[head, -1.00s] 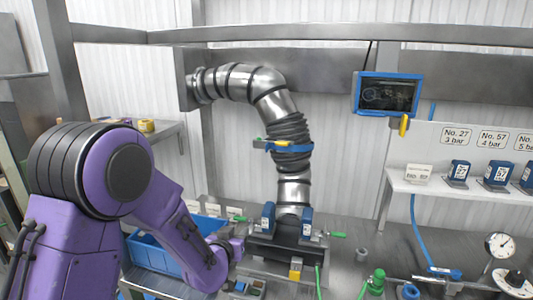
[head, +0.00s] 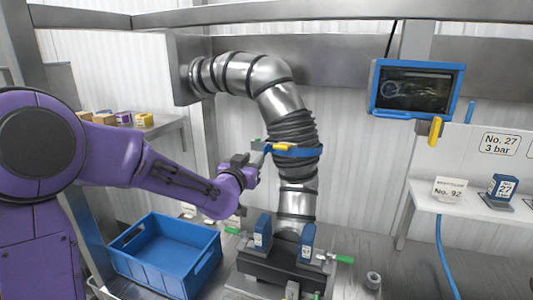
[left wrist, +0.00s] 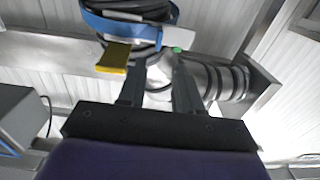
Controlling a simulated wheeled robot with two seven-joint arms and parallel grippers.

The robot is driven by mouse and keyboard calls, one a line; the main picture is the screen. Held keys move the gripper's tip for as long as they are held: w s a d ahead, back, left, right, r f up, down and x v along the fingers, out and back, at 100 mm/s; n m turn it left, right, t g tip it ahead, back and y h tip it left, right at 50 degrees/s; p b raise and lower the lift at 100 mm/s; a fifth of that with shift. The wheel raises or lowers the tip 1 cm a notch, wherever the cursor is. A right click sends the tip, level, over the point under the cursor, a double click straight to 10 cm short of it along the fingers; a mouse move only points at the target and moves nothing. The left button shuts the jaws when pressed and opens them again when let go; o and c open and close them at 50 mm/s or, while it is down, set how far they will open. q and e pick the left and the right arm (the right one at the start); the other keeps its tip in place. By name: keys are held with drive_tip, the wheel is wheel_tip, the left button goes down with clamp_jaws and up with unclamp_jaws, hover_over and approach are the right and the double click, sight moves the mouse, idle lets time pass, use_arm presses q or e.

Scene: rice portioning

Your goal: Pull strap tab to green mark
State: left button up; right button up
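A blue strap (head: 304,153) goes around the black ribbed section of the metal duct (head: 298,190). Its yellow tab (head: 283,147) sticks out at the front, and it also shows in the left wrist view (left wrist: 113,58). A small green mark (head: 257,141) shows at the strap's left end; in the left wrist view it (left wrist: 177,50) is near the right fingertip. My left gripper (head: 264,154) is close to the strap, left of the tab. In the left wrist view its fingers (left wrist: 158,62) are apart, with the tab outside them on the left. My right gripper is out of view.
Below the duct is a dark clamp base with blue blocks (head: 308,240) and green-handled levers (head: 345,259). An empty blue crate (head: 165,258) stands at lower left. A screen (head: 418,90) hangs at right, above a white shelf (head: 460,208).

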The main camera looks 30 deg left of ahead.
sight(264, 149)
use_arm(q)
drive_tip(key=p+x, duration=0.1)
drive_tip(key=x, duration=0.2)
drive_tip(key=p+x, duration=0.1)
drive_tip(key=x, duration=0.1)
drive_tip(key=p+x, duration=0.1)
drive_tip(key=x, duration=0.2)
drive_tip(key=shift+w+d+f, duration=0.15)
drive_tip(key=shift+w+d, duration=0.1)
drive_tip(key=shift+w, duration=0.15)
drive_tip(key=shift+s+a, duration=0.1)
drive_tip(key=shift+s, duration=0.15)
clamp_jaws()
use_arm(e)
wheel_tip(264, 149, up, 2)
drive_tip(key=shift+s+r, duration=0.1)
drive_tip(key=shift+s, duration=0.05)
